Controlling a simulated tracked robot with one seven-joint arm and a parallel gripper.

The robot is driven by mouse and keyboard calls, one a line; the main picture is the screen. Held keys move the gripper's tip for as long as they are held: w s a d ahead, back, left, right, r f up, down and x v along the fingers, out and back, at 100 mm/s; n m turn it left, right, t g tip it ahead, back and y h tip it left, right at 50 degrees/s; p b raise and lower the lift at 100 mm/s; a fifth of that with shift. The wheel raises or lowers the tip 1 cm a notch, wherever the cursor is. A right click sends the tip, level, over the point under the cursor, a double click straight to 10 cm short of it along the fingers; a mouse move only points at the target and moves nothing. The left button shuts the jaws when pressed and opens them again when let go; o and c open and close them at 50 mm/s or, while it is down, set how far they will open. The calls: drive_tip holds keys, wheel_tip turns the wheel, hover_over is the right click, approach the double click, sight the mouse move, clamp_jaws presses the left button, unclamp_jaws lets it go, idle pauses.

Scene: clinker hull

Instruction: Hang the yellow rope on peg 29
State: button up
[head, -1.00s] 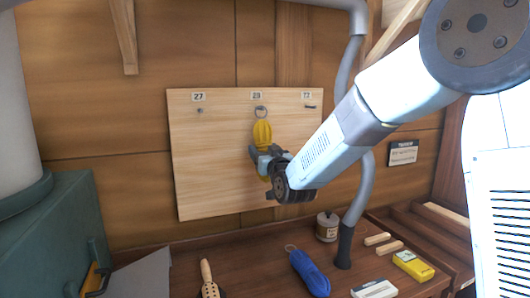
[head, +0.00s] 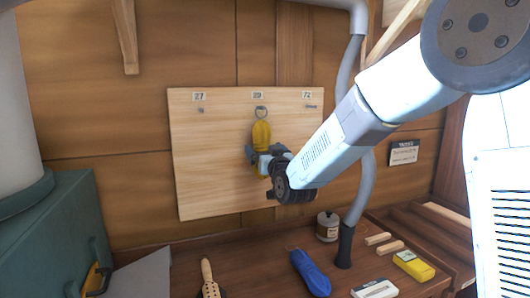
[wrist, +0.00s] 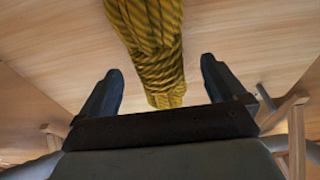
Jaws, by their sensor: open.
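The yellow rope (head: 261,134) is a tied bundle with a ring at its top, hanging upright against the wooden peg board (head: 205,180) under the label 29 (head: 257,95). The ring (head: 261,112) shows at the peg place there; the peg itself is too small to make out. My gripper (head: 262,158) is at the rope's lower part in the head view. In the wrist view the rope (wrist: 150,45) hangs between the two spread fingers of my gripper (wrist: 160,90), with a gap on each side. The rope's lower end is partly hidden by my gripper in the head view.
Labels 27 (head: 199,97) and 72 (head: 307,94) flank it on the board. A blue rope bundle (head: 311,273), a jar (head: 327,227), a wooden-handled brush (head: 208,280) and a yellow box (head: 413,265) lie on the bench below. A grey pipe (head: 357,190) rises right of the board.

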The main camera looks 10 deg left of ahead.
drive_tip(key=v, duration=1.4)
drive_tip(key=s+d+m+g+h, duration=0.2)
drive_tip(key=d+g+h, duration=0.15)
drive_tip(key=d, duration=0.65)
drive_tip(key=s+d+m+g+h, duration=0.1)
drive_tip(key=s+d+g+h, duration=0.2)
drive_tip(key=d, duration=0.7)
drive_tip(key=s+d+f+m+g+h, duration=0.1)
drive_tip(key=s+d+g+h, duration=0.1)
drive_tip(key=s+d, duration=0.4)
drive_tip(key=s+d+f+m+g+h, duration=0.2)
drive_tip(key=s+d, duration=0.4)
drive_tip(key=s, duration=0.6)
drive_tip(key=shift+g, duration=0.55)
